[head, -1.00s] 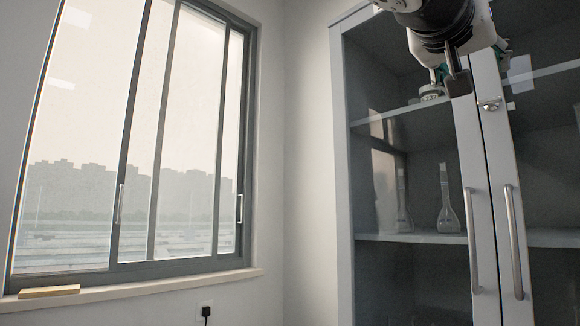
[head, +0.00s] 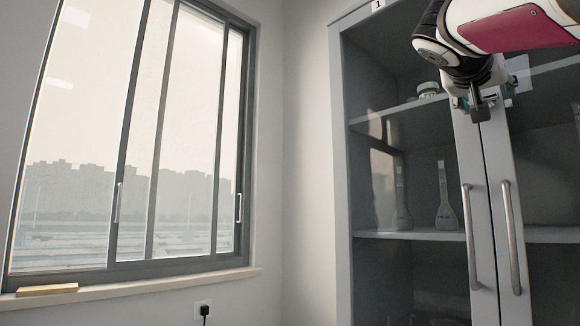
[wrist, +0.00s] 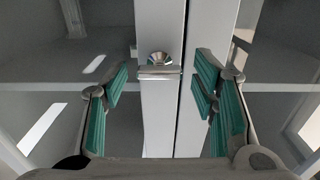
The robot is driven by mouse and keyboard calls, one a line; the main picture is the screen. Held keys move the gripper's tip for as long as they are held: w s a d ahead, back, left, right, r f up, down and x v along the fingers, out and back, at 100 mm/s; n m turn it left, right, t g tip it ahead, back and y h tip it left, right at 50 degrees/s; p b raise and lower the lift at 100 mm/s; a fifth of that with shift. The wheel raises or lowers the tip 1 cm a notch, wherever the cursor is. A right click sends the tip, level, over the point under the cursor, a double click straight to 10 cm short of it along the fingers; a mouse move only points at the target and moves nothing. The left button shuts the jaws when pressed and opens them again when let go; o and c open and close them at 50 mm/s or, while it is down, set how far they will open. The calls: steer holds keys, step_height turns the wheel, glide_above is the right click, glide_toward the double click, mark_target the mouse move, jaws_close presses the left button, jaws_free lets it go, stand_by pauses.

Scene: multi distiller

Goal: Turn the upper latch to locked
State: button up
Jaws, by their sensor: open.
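The upper latch (wrist: 160,64) is a small silver piece with a round knob and a flat bar. It sits on the white frame of the left cabinet door, beside the gap between the doors. In the wrist view its bar looks roughly level. My gripper (wrist: 168,88) is open, with a green-padded finger on each side of the latch in the picture and nothing held. I cannot tell whether either finger touches it. In the head view my gripper (head: 478,106) is in front of the upper door frames and hides the latch.
Two long vertical handles hang below, the left handle (head: 470,238) and the right handle (head: 513,238). Glass flasks (head: 446,202) stand on a shelf behind the left door glass. A window (head: 130,150) is at the left; the space before the bare wall is clear.

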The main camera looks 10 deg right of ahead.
steer(key=c, duration=1.2)
steer(key=shift+o, duration=0.2)
steer(key=shift+n, duration=0.3)
steer(key=n+p, duration=0.2)
steer(key=n, duration=0.6)
steer(key=shift+a+p, duration=0.1)
steer(key=shift+p, duration=0.2)
steer(key=n+p, duration=0.2)
steer(key=n, duration=0.3)
steer(key=shift+w+n, duration=0.1)
steer(key=shift+n, duration=0.2)
steer(key=shift+f+n+p, duration=0.15)
steer(key=shift+n+p, duration=0.85)
steer(key=shift+n, duration=0.8)
